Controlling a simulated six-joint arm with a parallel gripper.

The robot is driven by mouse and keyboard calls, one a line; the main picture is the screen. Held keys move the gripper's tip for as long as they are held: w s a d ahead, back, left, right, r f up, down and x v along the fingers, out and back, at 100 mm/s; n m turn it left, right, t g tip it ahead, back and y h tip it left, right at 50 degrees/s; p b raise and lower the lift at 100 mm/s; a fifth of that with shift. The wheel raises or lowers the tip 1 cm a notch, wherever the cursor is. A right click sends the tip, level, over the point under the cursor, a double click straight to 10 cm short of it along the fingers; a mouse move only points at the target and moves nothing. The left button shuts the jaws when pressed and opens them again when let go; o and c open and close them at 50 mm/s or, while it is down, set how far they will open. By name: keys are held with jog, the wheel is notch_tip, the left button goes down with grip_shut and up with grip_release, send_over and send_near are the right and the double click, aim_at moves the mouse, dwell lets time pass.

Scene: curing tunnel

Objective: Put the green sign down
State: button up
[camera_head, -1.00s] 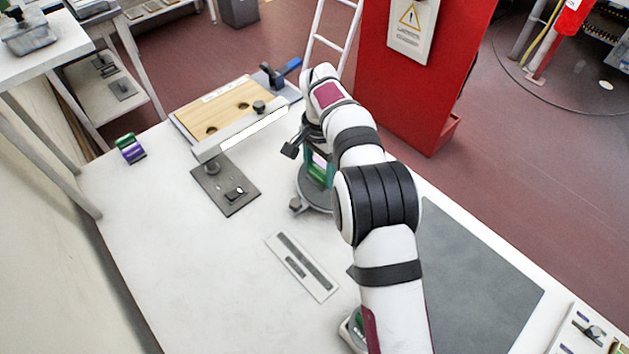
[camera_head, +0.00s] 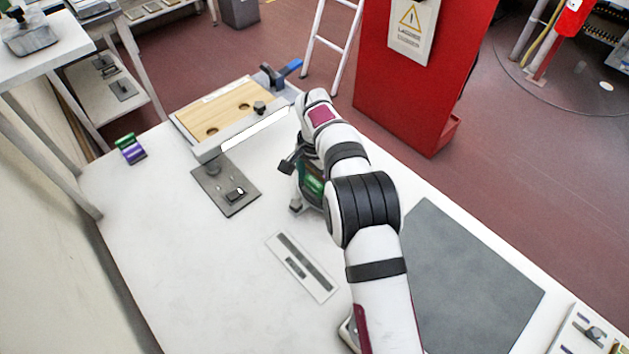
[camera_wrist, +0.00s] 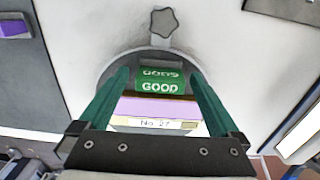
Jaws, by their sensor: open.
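The green sign (camera_wrist: 160,84), lettered GOOD, shows in the wrist view above a purple and white part and a label reading No 27. It stands over a round grey base (camera_wrist: 112,73) with a star-shaped knob (camera_wrist: 163,22). In the head view the sign (camera_head: 312,180) shows partly behind my arm. My gripper (camera_wrist: 158,72) has green fingers, spread apart on the left and right of the sign. I see gaps beside the sign, but cannot tell its depth between the fingers.
A small green and purple block (camera_head: 131,149) stands at the table's left. A grey plate (camera_head: 226,186) with a small black part, a wooden board (camera_head: 230,108) with a clamp, and a flat slotted strip (camera_head: 302,266) surround the base. A grey mat (camera_head: 470,290) lies right.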

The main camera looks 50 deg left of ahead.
aim_at(315, 182)
notch_tip(315, 182, up, 12)
jog(key=r, duration=0.1)
jog(key=w+d+r+m, duration=0.15)
jog(key=d+r, duration=0.25)
jog(key=d, duration=0.4)
jog(key=w+d+r, duration=0.3)
jog(key=d+r, duration=0.1)
jog(key=d, duration=0.5)
jog(key=s+d+r+m+y, duration=0.1)
jog(key=s+d, duration=0.2)
jog(key=d, duration=0.6)
jog(key=s+d+r+m, duration=0.1)
jog(key=s+d, duration=0.3)
jog(key=d, duration=0.5)
jog(key=s+d+f+m, duration=0.1)
jog(key=s+d+f, duration=0.1)
jog(key=s+d, duration=0.2)
jog(key=s+d+f+m, duration=0.1)
jog(key=s+d+f, duration=0.2)
jog(key=s, duration=0.6)
jog(key=shift+s+d+f+y, duration=0.35)
jog(key=shift+s+d+y, duration=0.05)
jog(key=shift+d, duration=0.1)
